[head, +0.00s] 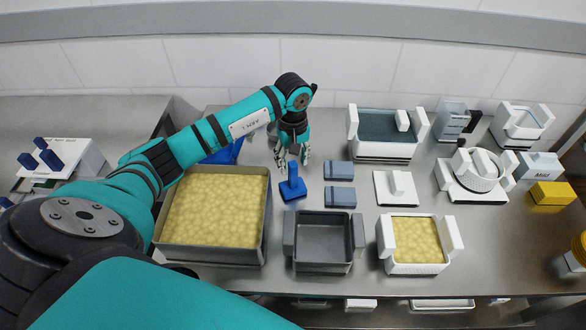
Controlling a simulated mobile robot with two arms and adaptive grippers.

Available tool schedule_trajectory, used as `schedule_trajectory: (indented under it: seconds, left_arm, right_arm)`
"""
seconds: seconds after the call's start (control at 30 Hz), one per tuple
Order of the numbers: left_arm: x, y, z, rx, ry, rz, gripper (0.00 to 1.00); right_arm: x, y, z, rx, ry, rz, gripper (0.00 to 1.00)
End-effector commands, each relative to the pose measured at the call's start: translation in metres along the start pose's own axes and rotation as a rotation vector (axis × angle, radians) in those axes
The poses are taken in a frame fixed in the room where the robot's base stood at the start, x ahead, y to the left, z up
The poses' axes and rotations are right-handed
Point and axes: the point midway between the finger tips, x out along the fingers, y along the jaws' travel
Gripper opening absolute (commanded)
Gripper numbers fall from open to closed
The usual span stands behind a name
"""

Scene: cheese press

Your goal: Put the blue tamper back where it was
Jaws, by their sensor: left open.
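The blue tamper (292,188) stands upright on the metal table, its flat base down and its handle up. It is between the large tray of yellow curd and the two blue-grey blocks. My left gripper (293,163) points down right at the tamper's handle, its fingers open. I cannot tell whether the fingers touch the handle. My right gripper is not in view.
The curd tray (265,222) is left of the tamper, an empty grey mould (323,268) in front. Blue-grey blocks (340,171) and a white lid (396,188) lie to the right. A white-handled mould (415,268) holds curd. Another blue object (226,153) is partly hidden behind my arm.

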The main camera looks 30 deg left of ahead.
Motion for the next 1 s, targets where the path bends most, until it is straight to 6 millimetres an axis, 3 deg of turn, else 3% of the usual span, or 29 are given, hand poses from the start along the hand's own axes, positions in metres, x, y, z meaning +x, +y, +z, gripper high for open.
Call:
schedule_trajectory:
  seconds: [0.2, 0.4, 1.0]
  left_arm:
    - [-0.048, 0.000, -0.001, 0.000, 0.005, 0.003, 0.47]
    - [-0.075, 0.000, -0.001, -0.001, 0.002, 0.001, 0.47]
    - [-0.083, 0.000, 0.000, 0.000, 0.000, -0.001, 0.47]
  right_arm:
    - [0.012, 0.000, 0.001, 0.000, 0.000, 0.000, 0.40]
    - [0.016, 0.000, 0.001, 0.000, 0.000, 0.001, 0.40]
    - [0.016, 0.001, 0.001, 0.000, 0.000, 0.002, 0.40]
